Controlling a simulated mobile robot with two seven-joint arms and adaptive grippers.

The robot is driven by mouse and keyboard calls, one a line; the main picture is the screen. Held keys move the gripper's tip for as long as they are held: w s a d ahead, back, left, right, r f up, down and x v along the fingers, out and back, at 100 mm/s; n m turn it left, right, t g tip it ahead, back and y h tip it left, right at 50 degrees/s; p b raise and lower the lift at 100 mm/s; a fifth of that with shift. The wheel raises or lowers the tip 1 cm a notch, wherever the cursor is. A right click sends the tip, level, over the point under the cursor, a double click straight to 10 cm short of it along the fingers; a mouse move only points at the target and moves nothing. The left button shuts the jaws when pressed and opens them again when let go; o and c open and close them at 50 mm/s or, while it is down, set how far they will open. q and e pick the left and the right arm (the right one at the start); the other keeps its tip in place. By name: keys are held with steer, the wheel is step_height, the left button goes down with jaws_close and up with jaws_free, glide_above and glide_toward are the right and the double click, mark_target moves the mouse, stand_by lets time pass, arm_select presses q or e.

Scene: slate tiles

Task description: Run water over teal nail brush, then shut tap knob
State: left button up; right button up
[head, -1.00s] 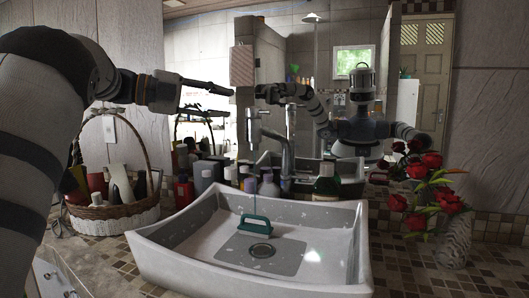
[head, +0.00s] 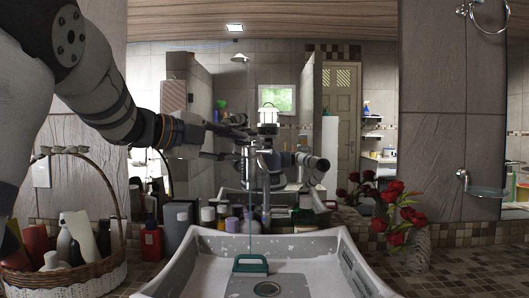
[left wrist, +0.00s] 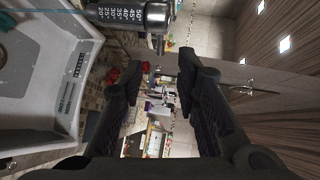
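The teal nail brush (head: 251,264) lies on the bottom of the white sink (head: 190,246), beside the round drain. A thin stream of water (head: 250,228) falls from the tap onto it. The tap (head: 248,170) stands at the back of the sink, and its upper part is partly hidden near my gripper. In the left wrist view a dark knob with number markings (left wrist: 126,13) shows at the top, beyond the fingers. My left gripper (head: 236,130) is close to the tap top. In the left wrist view it (left wrist: 160,68) is open, with nothing between the fingers. My right gripper is not seen directly.
Several bottles (head: 180,222) stand behind the sink. A wicker basket of bottles (head: 95,277) is at the left. Red roses in a vase (head: 415,248) stand right of the sink. A mirror behind the tap reflects the robot and room.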

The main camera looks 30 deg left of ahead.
mark_target(264, 151)
arm_select(q)
steer(key=x, duration=1)
steer(key=shift+w+d+f, duration=0.1)
steer(key=shift+w, duration=0.25)
jaws_close()
